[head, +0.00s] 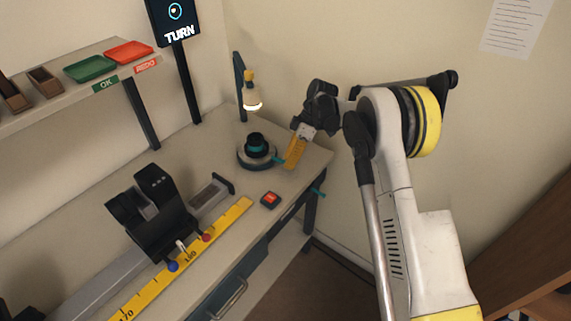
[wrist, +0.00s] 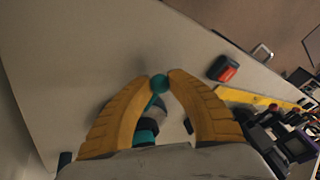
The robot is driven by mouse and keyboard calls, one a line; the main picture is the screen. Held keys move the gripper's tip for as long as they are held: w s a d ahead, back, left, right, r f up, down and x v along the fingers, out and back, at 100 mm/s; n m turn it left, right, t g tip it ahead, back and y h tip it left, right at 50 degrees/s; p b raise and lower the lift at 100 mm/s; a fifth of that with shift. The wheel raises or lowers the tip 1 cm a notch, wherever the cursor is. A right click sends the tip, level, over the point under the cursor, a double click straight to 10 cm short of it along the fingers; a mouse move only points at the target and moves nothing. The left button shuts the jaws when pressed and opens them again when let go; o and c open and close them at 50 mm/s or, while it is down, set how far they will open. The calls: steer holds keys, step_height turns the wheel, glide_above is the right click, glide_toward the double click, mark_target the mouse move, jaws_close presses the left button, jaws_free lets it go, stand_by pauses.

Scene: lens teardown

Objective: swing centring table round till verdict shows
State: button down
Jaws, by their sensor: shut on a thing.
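The centring table (head: 242,158) is a low round turntable at the far right corner of the bench, under a small lit lamp. A black and teal lens part (head: 256,143) sits on it. A teal handle (head: 278,160) sticks out of its right side. My gripper (head: 287,165) reaches down beside the table with its yellow fingers closed on the handle. In the wrist view the handle's round teal knob (wrist: 159,83) is between the two fingertips (wrist: 160,80). The fingers partly hide the table there. The dark screen (head: 174,20) shows a ring with a dot and the word TURN.
A red button (head: 271,199) stands near the bench's front edge. A black carriage (head: 152,215) sits on a rail behind a yellow ruler (head: 170,268). Green (head: 90,68) and red (head: 128,53) trays, labelled OK and REDO, are on the shelf. The lamp (head: 252,98) hangs above the table.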

steer(key=shift+w+d+f+n, duration=0.1)
steer(key=shift+w+d+n, duration=0.2)
steer(key=shift+w+d, duration=0.05)
steer(key=shift+w, duration=0.1)
stand_by(0.4)
steer(key=c, duration=1.2)
jaws_free()
steer(key=shift+d, duration=0.1)
steer(key=v, duration=1.2)
steer(key=shift+a, duration=0.2)
steer(key=shift+w, duration=0.15)
